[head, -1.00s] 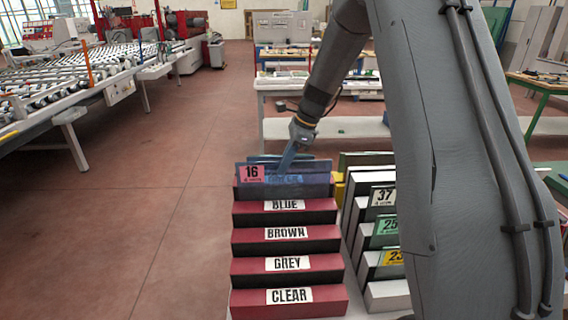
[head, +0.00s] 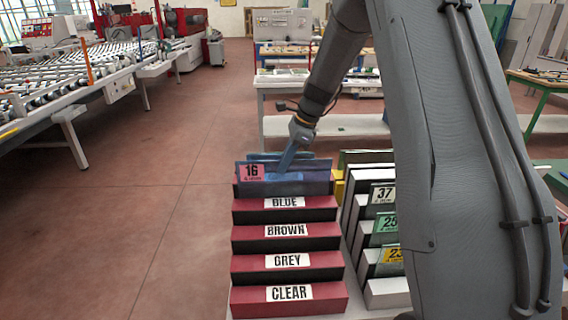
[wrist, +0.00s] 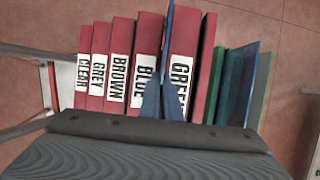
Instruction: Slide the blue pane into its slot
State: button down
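The blue pane (head: 312,184), see-through with a pink "16" tag (head: 251,173) at its left, stands roughly upright at the back of the stepped red rack (head: 286,238). In the wrist view the pane (wrist: 169,22) shows edge-on as a thin blue strip between the BLUE-labelled block (wrist: 149,35) and the GREEN-labelled block (wrist: 185,35). My gripper (wrist: 163,100) is shut on it; its fingers (head: 288,158) also show in the head view. The pane's lower edge is not clearly visible, so I cannot tell how deep it sits.
Further blocks are labelled BROWN, GREY and CLEAR. Several green and blue panes (wrist: 236,85) stand beyond the GREEN block. A second rack with numbered panes (head: 383,197) is close on the right. Open floor (head: 150,220) lies left; a roller table (head: 60,85) stands beyond.

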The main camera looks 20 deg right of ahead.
jog(key=shift+f, duration=0.1)
jog(key=c, duration=1.9)
grip_release()
jog(key=shift+f, duration=0.1)
jog(key=b+v, duration=0.2)
jog(key=v, duration=0.6)
jog(key=shift+b, duration=0.4)
